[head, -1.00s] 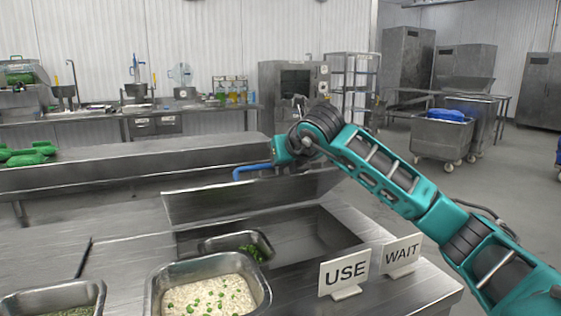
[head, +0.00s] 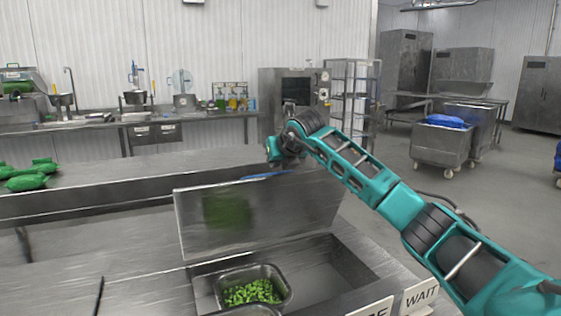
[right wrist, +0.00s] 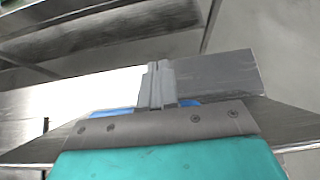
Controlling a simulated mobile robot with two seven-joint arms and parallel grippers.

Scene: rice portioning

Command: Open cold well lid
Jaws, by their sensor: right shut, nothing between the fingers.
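The cold well lid (head: 290,212) is a steel panel standing up steeply at the back of the open cold well (head: 345,265). A green blur is mirrored on its face. A blue bar (head: 266,176) shows at its top edge, probably the handle. My right arm reaches over from the right, its wrist end just above that edge. In the right wrist view my right gripper (right wrist: 157,75) is shut with its grey fingers together and empty. Blue parts (right wrist: 110,112) show beside the fingers. Whether the fingers touch the lid is unclear. My left gripper is out of view.
A steel pan of chopped greens (head: 252,292) sits in the well. The WAIT sign (head: 420,296) and a partly cut-off sign stand at the front right. A long steel counter (head: 120,183) lies behind the lid, with green bags (head: 28,178) at its left.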

